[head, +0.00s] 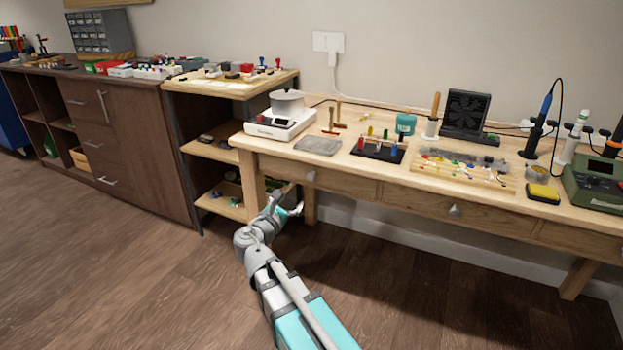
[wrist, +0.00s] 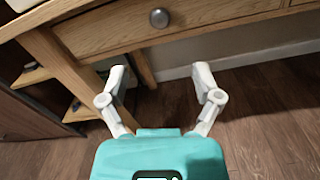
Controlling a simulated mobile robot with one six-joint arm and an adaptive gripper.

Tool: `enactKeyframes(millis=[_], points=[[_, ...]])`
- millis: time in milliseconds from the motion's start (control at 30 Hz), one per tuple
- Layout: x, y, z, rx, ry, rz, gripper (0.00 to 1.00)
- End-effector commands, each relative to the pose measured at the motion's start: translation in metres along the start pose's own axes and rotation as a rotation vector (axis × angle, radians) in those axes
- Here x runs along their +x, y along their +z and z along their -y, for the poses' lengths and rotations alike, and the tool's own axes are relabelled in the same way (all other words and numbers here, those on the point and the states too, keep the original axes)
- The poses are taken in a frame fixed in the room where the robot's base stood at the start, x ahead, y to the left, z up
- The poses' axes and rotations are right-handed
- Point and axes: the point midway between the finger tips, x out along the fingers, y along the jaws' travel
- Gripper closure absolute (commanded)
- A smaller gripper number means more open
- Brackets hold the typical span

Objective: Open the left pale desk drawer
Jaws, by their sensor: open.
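The left pale desk drawer (head: 338,179) is in the front of the wooden desk, at its left end, and looks closed. Its round grey knob (head: 310,176) shows in the head view. In the wrist view the drawer front (wrist: 110,32) spans the top, with the knob (wrist: 159,18) above the gap between my fingers. My gripper (head: 290,208) is open and empty, below and in front of the drawer. In the wrist view my gripper (wrist: 162,80) has its two fingers spread apart, not touching the knob.
A second drawer (head: 455,210) with its own knob lies to the right. The desk leg (wrist: 75,75) stands left of my fingers. An open shelf unit (head: 215,152) adjoins the desk. The wooden floor (head: 130,270) in front is clear.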

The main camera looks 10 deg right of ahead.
Motion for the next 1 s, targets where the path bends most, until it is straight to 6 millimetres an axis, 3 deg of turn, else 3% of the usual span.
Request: enactKeyframes(millis=[367, 1000], points=[[0.029, 0.0, -0.001, 0.001, -0.003, 0.0, 0.18], [0.122, 0.0, 0.0, 0.001, -0.002, 0.0, 0.18]])
